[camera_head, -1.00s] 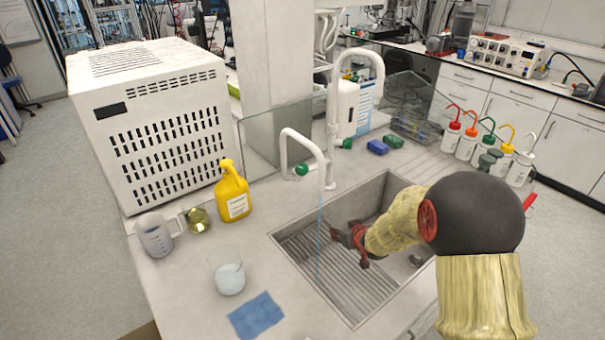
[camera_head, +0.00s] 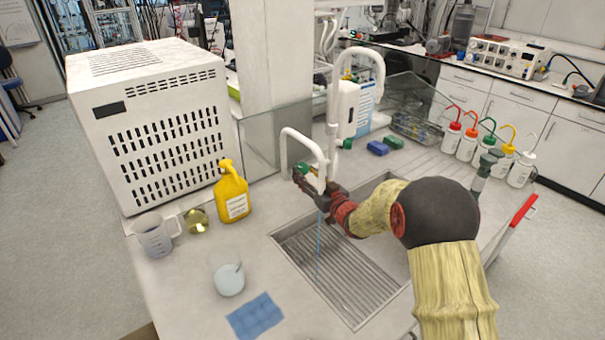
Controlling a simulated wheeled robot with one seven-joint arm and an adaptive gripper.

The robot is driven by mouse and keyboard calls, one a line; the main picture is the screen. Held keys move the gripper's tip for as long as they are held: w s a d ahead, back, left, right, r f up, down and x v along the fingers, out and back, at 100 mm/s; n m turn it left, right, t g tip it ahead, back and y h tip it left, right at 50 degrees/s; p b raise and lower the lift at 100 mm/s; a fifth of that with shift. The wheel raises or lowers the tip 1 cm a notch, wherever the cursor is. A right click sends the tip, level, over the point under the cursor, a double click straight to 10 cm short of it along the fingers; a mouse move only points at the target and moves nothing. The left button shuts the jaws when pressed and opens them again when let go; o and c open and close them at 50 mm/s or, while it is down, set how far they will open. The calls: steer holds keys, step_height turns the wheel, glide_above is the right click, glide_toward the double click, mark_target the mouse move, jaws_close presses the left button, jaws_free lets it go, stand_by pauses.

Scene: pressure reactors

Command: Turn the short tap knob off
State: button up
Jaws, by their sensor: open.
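The short white tap (camera_head: 302,138) arches over the back left of the sink (camera_head: 350,300), and a thin blue stream of water (camera_head: 318,250) runs down from its spout.
A yellow spray bottle (camera_head: 233,191), a measuring jug (camera_head: 154,236) and a beaker (camera_head: 229,275) stand left of the sink, with a blue cloth (camera_head: 255,316) in front. A glass screen (camera_head: 262,140) is behind the tap. Several wash bottles (camera_head: 468,142) stand at the right.

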steer(key=shift+x, duration=1.25)
steer(key=shift+c, duration=0.9)
steer(key=c, duration=0.7)
steer(key=shift+h+b, duration=0.3)
steer(key=m+t+h+b, duration=0.1)
steer(key=m+h, duration=0.1)
steer(key=m, duration=0.1)
steer(key=shift+a+m+h, duration=0.15)
steer(key=shift+m+h, duration=0.15)
steer(key=shift+m, duration=0.1)
steer(key=m+h, duration=0.3)
steer(key=shift+a+t, duration=0.1)
steer(key=shift+t, duration=0.2)
steer(key=m+h+p, duration=0.1)
steer(key=m, duration=0.1)
steer(key=m+h+p, duration=0.2)
steer(key=shift+r+h, duration=0.25)
steer(key=shift+h, duration=0.05)
steer(key=shift+f+m+g+h+p, duration=0.1)
steer(key=shift+m+g+h+p, duration=0.3)
steer(key=shift+m+h+p, duration=0.3)
steer(key=shift+f+m, duration=0.1)
steer(key=shift+m, duration=0.3)
